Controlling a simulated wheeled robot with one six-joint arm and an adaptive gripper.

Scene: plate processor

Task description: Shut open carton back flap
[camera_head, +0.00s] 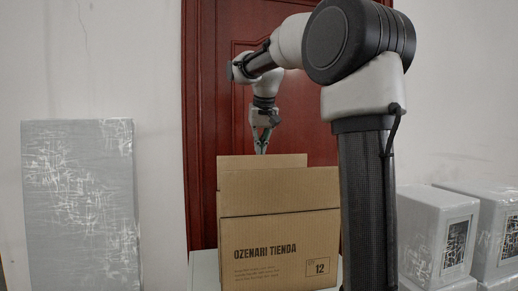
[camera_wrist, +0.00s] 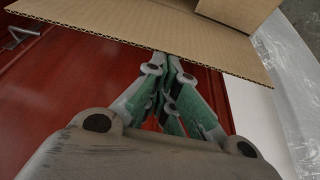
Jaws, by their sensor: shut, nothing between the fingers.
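The brown cardboard carton (camera_head: 280,240) stands in front of the red door, with "OZENARI TIENDA" printed on its near side. Its back flap (camera_head: 262,161) stands up, with its upper part showing above the raised near flap (camera_head: 280,190). My gripper (camera_head: 261,151) points down at the back flap's top edge, on the door side, and is shut and empty. In the wrist view the shut fingers (camera_wrist: 168,58) meet the lower edge of a cardboard flap (camera_wrist: 165,28). I cannot tell whether they touch it. The carton's inside is hidden.
The red door (camera_head: 228,100) is close behind the carton, with its handle (camera_wrist: 20,36) in the wrist view. The carton rests on a pale stand (camera_head: 205,270). A wrapped grey panel (camera_head: 80,205) leans left; wrapped boxes (camera_head: 440,235) stand right.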

